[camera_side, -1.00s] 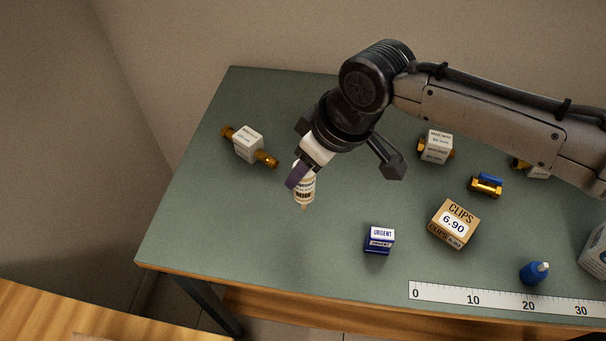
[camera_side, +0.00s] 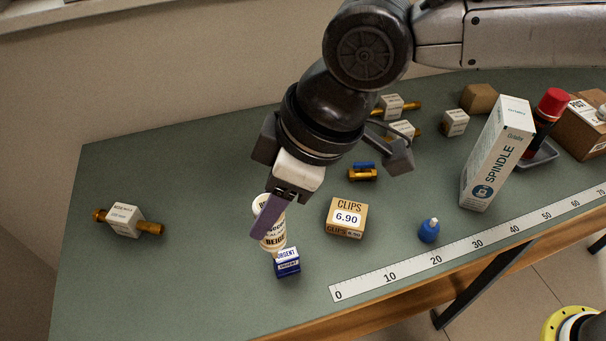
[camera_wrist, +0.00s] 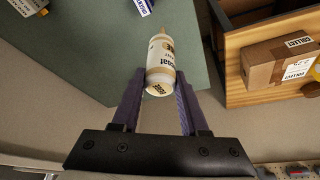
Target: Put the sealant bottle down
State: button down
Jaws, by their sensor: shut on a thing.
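The sealant bottle (camera_side: 272,238) is cream with dark lettering that includes "BEIGE". It hangs nozzle down and slightly tilted in my gripper (camera_side: 267,222). One purple finger covers part of it in the side view. In the wrist view, the bottle (camera_wrist: 160,66) sits between both purple fingers of my gripper (camera_wrist: 158,88), its nozzle pointing away from the palm. In the side view its tip overlaps the small blue-and-white URGENT box (camera_side: 288,262). In the wrist view the two are apart. The bottle's height over the green bench top (camera_side: 200,290) is hard to judge.
A boxed brass fitting (camera_side: 125,220) lies at left. Right of my gripper are the CLIPS box (camera_side: 346,218), a brass valve (camera_side: 362,172), a small blue bottle (camera_side: 429,231), the tall SPINDLE box (camera_side: 497,155) and a ruler strip (camera_side: 390,276). The front left of the bench is clear.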

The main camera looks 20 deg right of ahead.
jog(key=shift+m, duration=0.3)
jog(key=shift+w+d+f+m+t, duration=0.2)
jog(key=shift+d+m+t, duration=0.2)
jog(key=shift+m, duration=0.4)
jog(key=w+d+f+m+t+h, duration=0.2)
jog(key=w+d+m+h, duration=0.2)
jog(key=w+d+m, duration=0.9)
jog(key=w+d+m+g+h, duration=0.1)
jog(key=w+d+m, duration=0.15)
jog(key=d, duration=1.25)
jog(key=w+d+m+h, duration=0.1)
jog(key=w+d, duration=0.3)
jog(key=d, duration=1.2)
notch_tip(320, 180, down, 10)
jog(key=shift+a+f+h, duration=0.15)
jog(key=shift+a+h, duration=0.05)
jog(key=shift+h, duration=0.1)
jog(key=shift+s, duration=0.1)
